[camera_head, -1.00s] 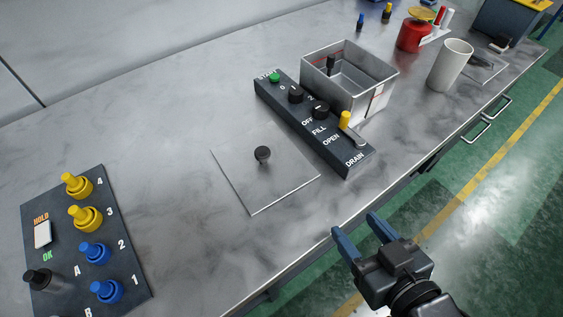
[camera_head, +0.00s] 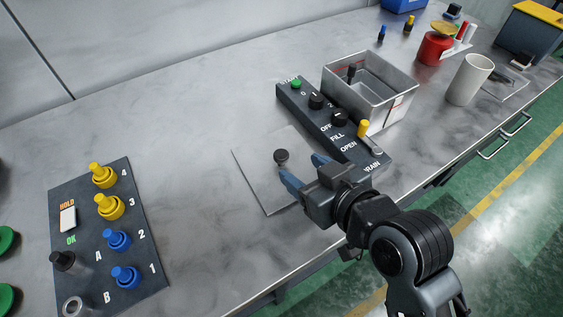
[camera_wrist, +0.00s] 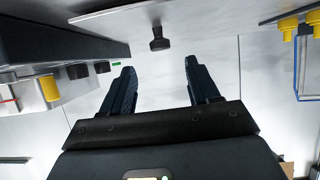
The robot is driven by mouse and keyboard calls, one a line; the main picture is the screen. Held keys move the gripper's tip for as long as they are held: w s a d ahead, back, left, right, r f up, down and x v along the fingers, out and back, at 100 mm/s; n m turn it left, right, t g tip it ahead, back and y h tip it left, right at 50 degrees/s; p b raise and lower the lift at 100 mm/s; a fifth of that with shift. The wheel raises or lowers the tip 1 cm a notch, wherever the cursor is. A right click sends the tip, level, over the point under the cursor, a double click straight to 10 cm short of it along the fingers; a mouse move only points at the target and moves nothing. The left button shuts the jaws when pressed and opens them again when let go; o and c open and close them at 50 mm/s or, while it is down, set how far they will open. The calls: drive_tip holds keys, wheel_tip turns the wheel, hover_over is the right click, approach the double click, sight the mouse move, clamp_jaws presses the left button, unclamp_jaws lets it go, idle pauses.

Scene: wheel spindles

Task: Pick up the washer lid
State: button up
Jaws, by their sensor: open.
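The washer lid (camera_head: 258,172) is a thin, square grey plate with a black knob (camera_head: 281,156) in its middle. It lies flat on the bench, left of the control panel. In the wrist view the lid (camera_wrist: 190,12) runs across the top, with its knob (camera_wrist: 159,40) ahead of and between my fingers. My gripper (camera_head: 305,172) is open and empty, its blue fingers pointing at the knob from the near right. In the wrist view my gripper (camera_wrist: 159,76) shows a gap between the fingertips and the knob. My gripper covers the lid's near right part in the head view.
The dark control panel (camera_head: 325,122) with knobs and a yellow lever (camera_head: 363,129) stands close right of my gripper. Behind it is an open metal basin (camera_head: 398,88). A spindle board (camera_head: 80,215) with yellow and blue pegs lies left. Bench between board and lid is clear.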

sight(282, 155)
drive_tip(key=p+x, duration=0.1)
drive_tip(key=x, duration=0.5)
drive_tip(key=shift+w+a+f, duration=0.1)
drive_tip(key=shift+w+a, duration=0.15)
drive_tip(key=shift+c, duration=0.2)
clamp_jaws()
